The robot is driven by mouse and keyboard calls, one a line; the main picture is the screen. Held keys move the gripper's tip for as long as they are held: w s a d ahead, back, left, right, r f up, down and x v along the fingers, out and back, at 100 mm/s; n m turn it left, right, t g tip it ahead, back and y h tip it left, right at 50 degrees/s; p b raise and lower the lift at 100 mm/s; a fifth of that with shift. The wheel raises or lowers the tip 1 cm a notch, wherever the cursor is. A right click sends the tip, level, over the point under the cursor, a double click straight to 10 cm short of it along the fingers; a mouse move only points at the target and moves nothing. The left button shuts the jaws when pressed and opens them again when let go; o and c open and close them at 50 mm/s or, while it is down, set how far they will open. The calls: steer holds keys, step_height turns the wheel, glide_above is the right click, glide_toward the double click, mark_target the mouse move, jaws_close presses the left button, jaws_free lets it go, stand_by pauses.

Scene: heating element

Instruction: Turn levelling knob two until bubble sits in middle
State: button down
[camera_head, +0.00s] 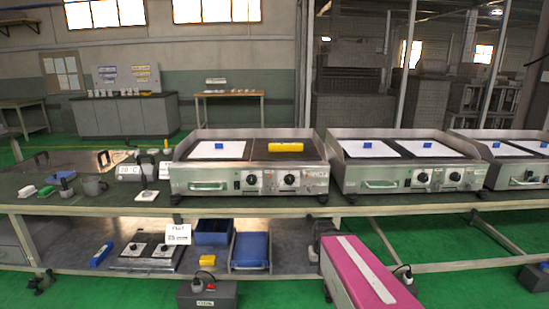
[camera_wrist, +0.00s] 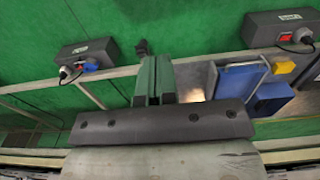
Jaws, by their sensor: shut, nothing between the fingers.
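A yellow spirit level (camera_head: 286,147) lies on the right half of the left griddle (camera_head: 211,185) in the head view. Its bubble is too small to make out. Small dark feet show under the griddle, one at the front right (camera_head: 322,198); I cannot tell which is levelling knob two. My gripper (camera_wrist: 155,95) shows in the wrist view, shut and empty, with its dark bolted bar across the lower middle. It is at the bench front, above the lower shelf and floor. No levelling knob is clear between or beside its fingers.
A second griddle (camera_head: 407,182) stands to the right. The lower shelf holds a blue tray (camera_head: 250,250) and a yellow box (camera_head: 207,260). Dark switch boxes with plugs stand on the green floor, one at left (camera_wrist: 88,60) and one at right (camera_wrist: 280,28) in the wrist view.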

steer(key=c, duration=1.4)
jaws_free()
steer(key=shift+w, duration=0.15)
steer(key=o, duration=1)
steer(key=shift+t, duration=0.3)
steer(key=w, duration=0.2)
steer(key=w+r, duration=0.1)
steer(key=w, duration=0.1)
steer(key=shift+w+d, duration=0.1)
steer(key=shift+d, duration=0.2)
steer(key=shift+o, duration=0.2)
steer(key=t, duration=0.4)
glide_toward(324, 194)
steer(key=x, duration=0.9)
steer(key=shift+w, duration=0.2)
steer(key=c, duration=0.9)
